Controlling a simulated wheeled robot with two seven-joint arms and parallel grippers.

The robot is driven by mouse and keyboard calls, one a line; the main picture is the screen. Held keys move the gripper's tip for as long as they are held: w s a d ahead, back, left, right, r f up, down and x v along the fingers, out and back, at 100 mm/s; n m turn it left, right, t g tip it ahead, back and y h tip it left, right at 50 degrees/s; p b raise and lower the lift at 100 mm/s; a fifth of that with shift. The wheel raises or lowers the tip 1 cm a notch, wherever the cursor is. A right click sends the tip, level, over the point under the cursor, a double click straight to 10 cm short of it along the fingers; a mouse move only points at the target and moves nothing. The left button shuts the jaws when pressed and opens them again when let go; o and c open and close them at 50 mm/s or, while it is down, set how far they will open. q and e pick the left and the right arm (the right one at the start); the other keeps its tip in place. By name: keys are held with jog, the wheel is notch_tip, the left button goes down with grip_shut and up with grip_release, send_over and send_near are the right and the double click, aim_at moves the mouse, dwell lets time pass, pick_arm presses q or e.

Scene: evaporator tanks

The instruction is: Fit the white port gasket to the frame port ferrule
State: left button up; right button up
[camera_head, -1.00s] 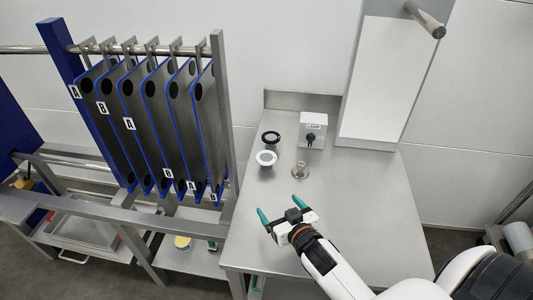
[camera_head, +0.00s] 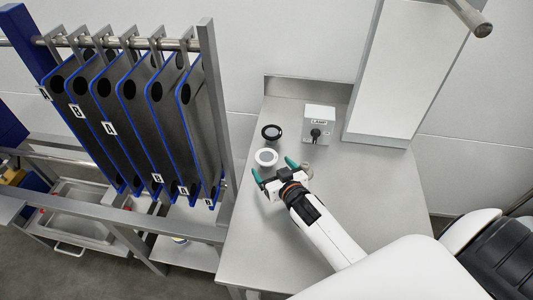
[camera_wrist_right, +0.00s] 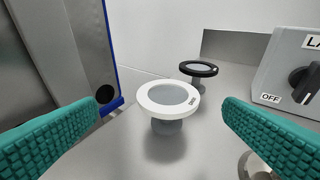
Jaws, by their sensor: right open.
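The white port gasket (camera_head: 266,164) is a flat ring lying level on a short stand on the steel table. It stands out clearly in the right wrist view (camera_wrist_right: 168,110). My right gripper (camera_head: 273,168) is open and empty, its teal fingers just in front of the gasket and apart from it. In the wrist view the gasket is between and beyond the fingers. A small round metal fitting (camera_wrist_right: 257,167) is partly hidden behind the right finger; I cannot tell whether it is the frame port ferrule. My left gripper is not in view.
A black ring (camera_wrist_right: 198,72) sits on a similar stand behind the white one. A rack of dark blue-edged plates (camera_head: 133,100) borders the table's left. The table's front left (camera_head: 255,245) is clear.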

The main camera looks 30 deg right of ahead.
aim_at(267, 156)
jog(key=shift+w+f, duration=0.15)
jog(key=shift+w, duration=0.45)
jog(key=shift+w+d+f, duration=0.1)
jog(key=shift+w+f, duration=0.05)
jog(key=shift+w, duration=0.1)
jog(key=shift+w+d, duration=0.15)
jog(key=shift+w, duration=0.2)
jog(key=x, duration=0.2)
jog(key=p+x, duration=0.1)
jog(key=x, duration=0.1)
jog(key=shift+d, duration=0.25)
jog(key=shift+w+f, duration=0.1)
jog(key=shift+w, duration=0.25)
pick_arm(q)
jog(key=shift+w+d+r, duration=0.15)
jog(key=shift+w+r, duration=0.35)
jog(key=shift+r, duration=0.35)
pick_arm(e)
jog(key=shift+s, duration=0.1)
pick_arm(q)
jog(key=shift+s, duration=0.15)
pick_arm(e)
jog(key=c, duration=1)
